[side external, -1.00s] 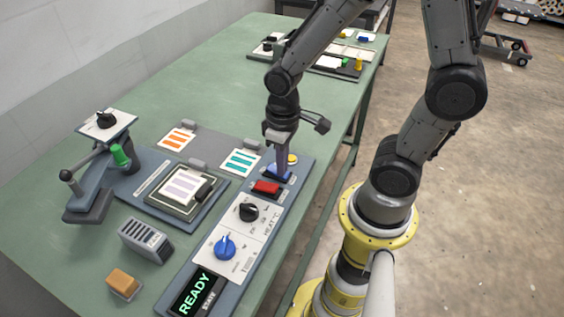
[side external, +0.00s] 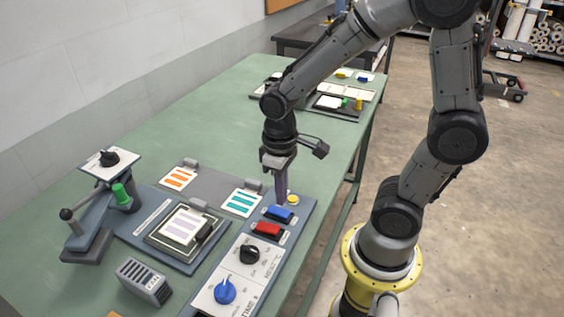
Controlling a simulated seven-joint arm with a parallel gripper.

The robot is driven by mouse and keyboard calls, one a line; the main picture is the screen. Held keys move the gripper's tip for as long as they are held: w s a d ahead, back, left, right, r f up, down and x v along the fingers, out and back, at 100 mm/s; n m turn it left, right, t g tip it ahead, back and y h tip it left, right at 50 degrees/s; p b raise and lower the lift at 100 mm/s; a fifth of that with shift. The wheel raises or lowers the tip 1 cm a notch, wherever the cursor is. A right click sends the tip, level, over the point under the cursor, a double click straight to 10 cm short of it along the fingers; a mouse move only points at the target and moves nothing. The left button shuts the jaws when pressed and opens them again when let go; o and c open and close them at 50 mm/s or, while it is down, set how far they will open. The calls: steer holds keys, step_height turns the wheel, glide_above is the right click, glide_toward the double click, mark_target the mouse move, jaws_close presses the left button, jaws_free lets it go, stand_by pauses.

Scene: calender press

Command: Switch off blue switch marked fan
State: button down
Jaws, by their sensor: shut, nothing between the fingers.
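The blue switch (side external: 280,214) is a rocker on the grey control panel, between a red switch (side external: 268,230) and a small yellow button (side external: 293,199). Its label is too small to read, and I cannot tell its on or off position. My gripper (side external: 281,202) points down with its fingers shut and empty. The fingertips are at or just above the far edge of the blue switch; I cannot tell whether they touch it. Most of the blue top shows in front of them.
A black knob (side external: 250,252) and a blue knob (side external: 225,291) sit nearer on the panel. Sample cards with orange (side external: 178,178) and teal stripes (side external: 241,202) lie beside the panel.

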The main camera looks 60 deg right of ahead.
mark_target(284, 211)
step_height(284, 211, up, 10)
steer(key=shift+r, duration=0.25)
steer(key=shift+s+d+r, duration=0.1)
steer(key=shift+s+d, duration=0.05)
steer(key=shift+d, duration=0.15)
stand_by(0.6)
step_height(284, 211, down, 14)
steer(key=shift+f, duration=0.1)
stand_by(0.4)
